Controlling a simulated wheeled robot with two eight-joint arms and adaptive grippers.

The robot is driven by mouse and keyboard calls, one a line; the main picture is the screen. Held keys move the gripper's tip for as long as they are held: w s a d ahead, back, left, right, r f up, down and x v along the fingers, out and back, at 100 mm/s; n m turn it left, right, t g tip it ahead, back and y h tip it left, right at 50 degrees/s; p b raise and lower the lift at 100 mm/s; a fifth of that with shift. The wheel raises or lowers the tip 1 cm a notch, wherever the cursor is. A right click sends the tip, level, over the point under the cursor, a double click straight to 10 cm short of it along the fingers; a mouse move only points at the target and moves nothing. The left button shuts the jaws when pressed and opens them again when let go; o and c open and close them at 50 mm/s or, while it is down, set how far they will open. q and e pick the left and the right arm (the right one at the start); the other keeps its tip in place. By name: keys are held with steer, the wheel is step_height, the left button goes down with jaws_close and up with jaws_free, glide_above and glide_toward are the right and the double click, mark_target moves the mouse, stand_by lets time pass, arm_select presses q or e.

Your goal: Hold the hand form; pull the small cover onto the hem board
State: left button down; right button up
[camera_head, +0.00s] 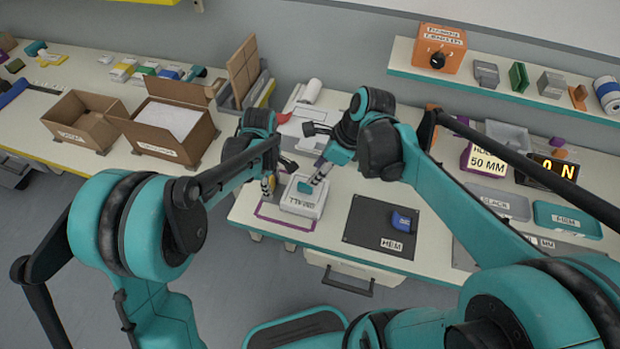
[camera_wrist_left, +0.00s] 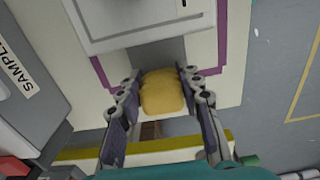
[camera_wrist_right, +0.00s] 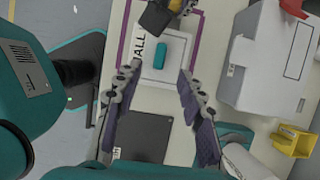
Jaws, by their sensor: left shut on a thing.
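A yellow rounded piece, which looks like the hand form (camera_wrist_left: 162,92), sits between the fingers of my left gripper (camera_head: 268,186), which is shut on it beside the white SMALL block (camera_head: 303,208). A small teal piece (camera_wrist_right: 175,52), possibly the small cover, lies on top of that block; it also shows in the head view (camera_head: 305,187). My right gripper (camera_wrist_right: 160,75) is open with its fingers apart, just above the block; nothing shows between its fingers. The dark hem board (camera_head: 365,222), labelled HEM, lies to the right, with a blue piece (camera_head: 403,219) on it.
A purple outline (camera_head: 262,214) surrounds the SMALL block. A white machine (camera_wrist_right: 270,55) stands close by. Open cardboard boxes (camera_head: 167,155) stand on the left bench. Grey and teal trays (camera_head: 568,218) lie at the right. A shelf (camera_head: 480,88) hangs behind.

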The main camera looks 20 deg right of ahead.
mark_target(306, 185)
steer(key=x, duration=0.8)
steer(key=shift+s, duration=0.1)
steer(key=shift+r, duration=0.1)
steer(key=shift+c, duration=0.3)
steer(key=c, duration=0.8)
jaws_close()
